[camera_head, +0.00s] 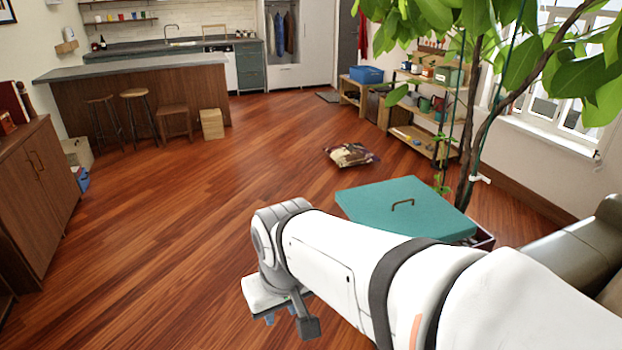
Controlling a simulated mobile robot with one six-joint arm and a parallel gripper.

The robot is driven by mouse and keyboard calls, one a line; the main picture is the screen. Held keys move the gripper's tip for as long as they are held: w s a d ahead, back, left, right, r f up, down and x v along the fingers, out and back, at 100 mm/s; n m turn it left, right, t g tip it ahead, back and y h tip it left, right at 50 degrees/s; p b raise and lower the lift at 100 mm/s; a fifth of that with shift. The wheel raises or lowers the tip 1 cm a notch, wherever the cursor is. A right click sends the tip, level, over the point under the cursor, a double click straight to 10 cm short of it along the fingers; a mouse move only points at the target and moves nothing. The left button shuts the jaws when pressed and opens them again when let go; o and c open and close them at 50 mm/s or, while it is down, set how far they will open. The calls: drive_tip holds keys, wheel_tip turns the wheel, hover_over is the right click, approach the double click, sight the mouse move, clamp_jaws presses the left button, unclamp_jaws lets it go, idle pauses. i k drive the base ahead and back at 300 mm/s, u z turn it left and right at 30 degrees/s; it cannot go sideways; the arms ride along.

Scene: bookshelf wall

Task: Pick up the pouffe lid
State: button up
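The teal pouffe lid (372,203) is a flat slab with a small brown bar handle (403,203) on top. It lies right of the middle, in front of the plant.
A leafy plant (476,120) rises behind the lid, its leaves hanging over the upper right. A dark sofa (585,250) stands at right. A patterned cushion (350,155) lies on the floor beyond the lid. The wood floor (180,210) left of my arm is clear.

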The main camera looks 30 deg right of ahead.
sight(406, 206)
drive_tip(key=u, duration=0.05)
drive_tip(key=i, duration=2.7)
drive_tip(key=z, duration=3.3)
drive_tip(key=i, duration=1)
